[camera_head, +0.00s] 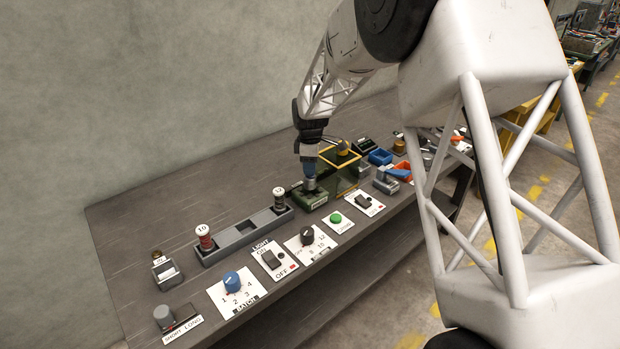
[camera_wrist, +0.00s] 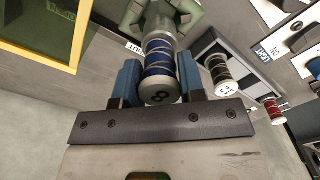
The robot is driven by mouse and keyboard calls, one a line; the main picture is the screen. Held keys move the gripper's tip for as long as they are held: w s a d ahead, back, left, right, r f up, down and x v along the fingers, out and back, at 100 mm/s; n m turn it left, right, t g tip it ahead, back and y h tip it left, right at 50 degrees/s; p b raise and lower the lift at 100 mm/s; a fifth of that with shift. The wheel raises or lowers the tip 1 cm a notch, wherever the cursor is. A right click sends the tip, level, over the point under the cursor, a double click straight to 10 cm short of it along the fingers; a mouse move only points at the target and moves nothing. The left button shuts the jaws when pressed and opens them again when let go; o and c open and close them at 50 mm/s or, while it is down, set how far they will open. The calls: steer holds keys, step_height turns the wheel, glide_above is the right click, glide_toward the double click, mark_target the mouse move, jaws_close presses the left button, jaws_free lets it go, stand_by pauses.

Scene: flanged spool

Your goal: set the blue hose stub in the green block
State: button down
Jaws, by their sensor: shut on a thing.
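The blue hose stub (camera_wrist: 158,66) is a flanged spool with blue windings and an 8 on its near end. My gripper (camera_wrist: 160,78) is shut on it, with one blue finger on each side. In the head view my gripper (camera_head: 309,172) points down over the green block (camera_head: 307,197), near the middle of the bench. The green block also shows at the top of the wrist view (camera_wrist: 191,19), just beyond the stub's far end. The stub's far end is at or just above the block. I cannot tell whether it is inside the block.
A grey rack (camera_head: 240,234) left of the block holds a red spool (camera_head: 205,240) marked 10 and a dark spool (camera_head: 279,198). A yellow-edged box (camera_head: 340,158) stands close behind the block. Switches and a green button (camera_head: 336,217) line the front.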

mark_target(310, 178)
steer(key=shift+f, duration=2.5)
steer(key=shift+f, duration=0.35)
steer(key=c, duration=0.7)
jaws_free()
steer(key=shift+r, duration=0.1)
step_height(310, 178, up, 12)
steer(key=shift+r, duration=0.25)
